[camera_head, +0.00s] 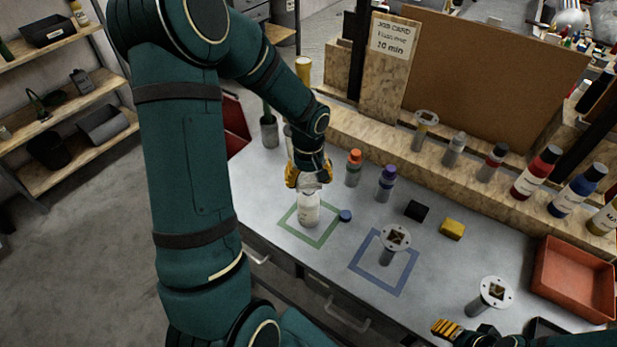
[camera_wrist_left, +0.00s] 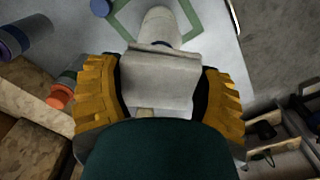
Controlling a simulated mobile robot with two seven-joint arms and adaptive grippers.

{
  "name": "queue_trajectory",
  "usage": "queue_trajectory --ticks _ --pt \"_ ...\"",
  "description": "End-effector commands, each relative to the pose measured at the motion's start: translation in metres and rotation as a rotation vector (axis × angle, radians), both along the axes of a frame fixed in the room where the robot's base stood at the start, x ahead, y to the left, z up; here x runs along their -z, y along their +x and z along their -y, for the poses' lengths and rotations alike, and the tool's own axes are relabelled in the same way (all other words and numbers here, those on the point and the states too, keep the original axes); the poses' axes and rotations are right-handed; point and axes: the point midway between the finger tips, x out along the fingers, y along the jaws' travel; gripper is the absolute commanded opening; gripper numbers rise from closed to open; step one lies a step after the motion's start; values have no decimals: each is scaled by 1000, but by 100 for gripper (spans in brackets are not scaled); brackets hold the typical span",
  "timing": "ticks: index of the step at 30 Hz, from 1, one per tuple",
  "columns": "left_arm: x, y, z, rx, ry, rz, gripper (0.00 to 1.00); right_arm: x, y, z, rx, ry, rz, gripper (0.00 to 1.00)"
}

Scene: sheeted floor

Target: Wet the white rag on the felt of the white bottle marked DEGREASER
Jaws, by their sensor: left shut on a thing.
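The white bottle (camera_head: 308,211) stands upright inside the green square outline on the bench; its label is too small to read and its top is covered by the rag and gripper. My left gripper (camera_head: 308,177) is over the bottle's top, shut on the white rag (camera_wrist_left: 160,80). In the left wrist view the rag lies between the yellow fingers, and the white bottle (camera_wrist_left: 161,24) shows just beyond it. I cannot tell whether rag and felt touch. A blue cap (camera_head: 345,215) lies beside the bottle. My right gripper (camera_head: 457,329) is at the bottom right, its fingers partly seen.
Orange-capped (camera_head: 353,167) and purple-capped (camera_head: 386,182) bottles stand behind the cap. A flanged metal part (camera_head: 396,240) stands in the blue square, another (camera_head: 495,292) farther right. A black block (camera_head: 416,210), a yellow block (camera_head: 452,229) and a red bin (camera_head: 573,283) are right.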

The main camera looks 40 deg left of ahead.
Motion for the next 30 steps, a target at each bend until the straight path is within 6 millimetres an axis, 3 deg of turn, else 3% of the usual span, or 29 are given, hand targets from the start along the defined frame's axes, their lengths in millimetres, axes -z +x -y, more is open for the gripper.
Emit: queue_trajectory --ticks 30 --pt "6 0 0 0 0 0 42 6 0 0 0 0 0 55"
